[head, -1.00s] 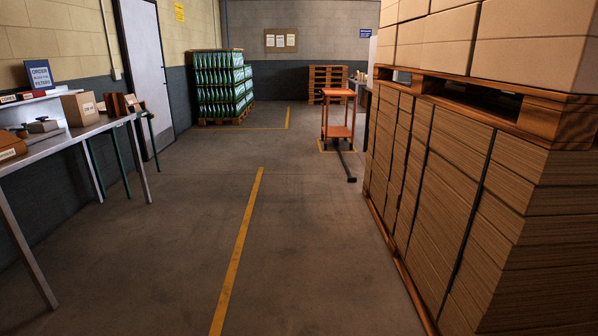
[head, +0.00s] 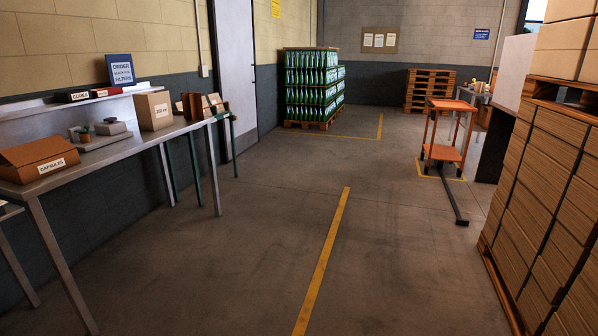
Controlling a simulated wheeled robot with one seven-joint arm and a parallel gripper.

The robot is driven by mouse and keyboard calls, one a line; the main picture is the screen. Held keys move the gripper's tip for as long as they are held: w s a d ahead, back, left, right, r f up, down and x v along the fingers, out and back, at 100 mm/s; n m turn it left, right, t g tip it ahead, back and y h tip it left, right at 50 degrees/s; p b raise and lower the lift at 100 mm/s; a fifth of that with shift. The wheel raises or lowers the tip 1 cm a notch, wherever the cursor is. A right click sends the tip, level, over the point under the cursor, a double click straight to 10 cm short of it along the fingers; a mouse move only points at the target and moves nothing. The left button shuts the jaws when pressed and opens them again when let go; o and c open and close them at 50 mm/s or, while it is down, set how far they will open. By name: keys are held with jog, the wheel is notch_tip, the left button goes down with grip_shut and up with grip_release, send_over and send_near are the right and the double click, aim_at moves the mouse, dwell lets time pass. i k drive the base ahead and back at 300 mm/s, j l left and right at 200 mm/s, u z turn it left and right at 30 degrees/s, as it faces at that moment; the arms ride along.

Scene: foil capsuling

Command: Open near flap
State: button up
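My gripper is not in the head view. Two cardboard boxes stand on the grey table at the left. The capsules box (head: 38,160), with a white "CAPSULES" label, is at the table's near end and its sloping top looks closed or partly closed; I cannot tell which. A smaller brown box (head: 154,111) with a white label stands farther along the table. I cannot tell from this view which box has the near flap.
The table (head: 105,152) runs along the left wall. A stack of cardboard on pallets (head: 550,200) stands at the right. An orange cart (head: 444,152) with a dark bar on the floor stands ahead right. Green bottles on a pallet (head: 313,88) are at the back. The middle floor is clear.

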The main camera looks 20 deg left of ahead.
aim_at(20, 156)
jog(key=i+j+u, duration=0.15)
jog(key=i+u, duration=0.25)
jog(key=i, duration=0.25)
jog(key=i+u, duration=0.4)
jog(key=i, duration=0.3)
jog(key=i+l+u, duration=0.4)
jog(key=i, duration=0.25)
jog(key=i+j+u, duration=0.2)
jog(key=i+u, duration=0.2)
jog(key=i, duration=0.35)
jog(key=i+u, duration=0.4)
jog(key=i, duration=0.35)
jog(key=i+l+u, duration=0.3)
jog(key=i+u, duration=0.15)
jog(key=i, duration=0.25)
jog(key=i+j, duration=0.15)
jog(key=i, duration=0.35)
jog(key=i+j, duration=0.2)
jog(key=i, duration=0.25)
